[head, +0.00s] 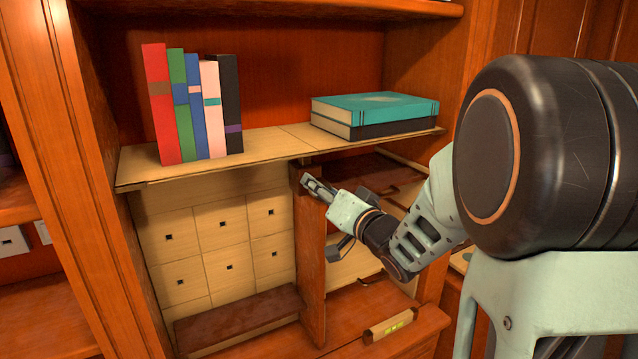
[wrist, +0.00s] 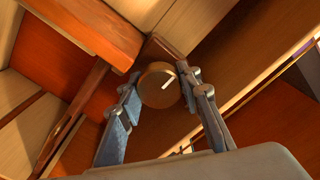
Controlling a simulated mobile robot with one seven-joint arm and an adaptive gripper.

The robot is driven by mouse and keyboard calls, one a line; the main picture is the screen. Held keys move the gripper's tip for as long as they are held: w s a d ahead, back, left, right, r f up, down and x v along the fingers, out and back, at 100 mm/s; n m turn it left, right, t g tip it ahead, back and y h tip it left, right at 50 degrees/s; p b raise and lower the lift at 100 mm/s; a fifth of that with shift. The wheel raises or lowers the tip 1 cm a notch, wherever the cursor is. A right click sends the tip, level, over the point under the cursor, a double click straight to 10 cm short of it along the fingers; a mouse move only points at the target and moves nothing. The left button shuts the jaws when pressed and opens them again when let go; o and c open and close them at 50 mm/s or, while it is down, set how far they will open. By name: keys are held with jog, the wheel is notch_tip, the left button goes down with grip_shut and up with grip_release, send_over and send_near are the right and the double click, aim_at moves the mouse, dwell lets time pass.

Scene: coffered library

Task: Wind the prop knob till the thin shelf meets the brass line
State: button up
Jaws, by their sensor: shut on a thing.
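The thin pale shelf (head: 268,142) crosses the bookcase bay in the head view, with books on it. A dark wooden upright, the prop (head: 311,265), stands beneath the middle of its front edge. My gripper (head: 314,184) reaches in from the right to the top of this prop. In the wrist view the round brown prop knob (wrist: 158,92) with a white pointer mark sits between the fingers of my gripper (wrist: 160,84), which are shut on it. The pointer slants up to the right. The fingers hide the knob in the head view. I cannot make out the brass line.
Several upright books (head: 187,105) stand on the shelf's left part, and a teal book (head: 375,106) lies on a dark one at right. Small drawers (head: 220,240) fill the space below left.

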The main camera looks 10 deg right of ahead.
jog(key=shift+m, duration=0.6)
jog(key=o, duration=1.2)
jog(key=v, duration=1.2)
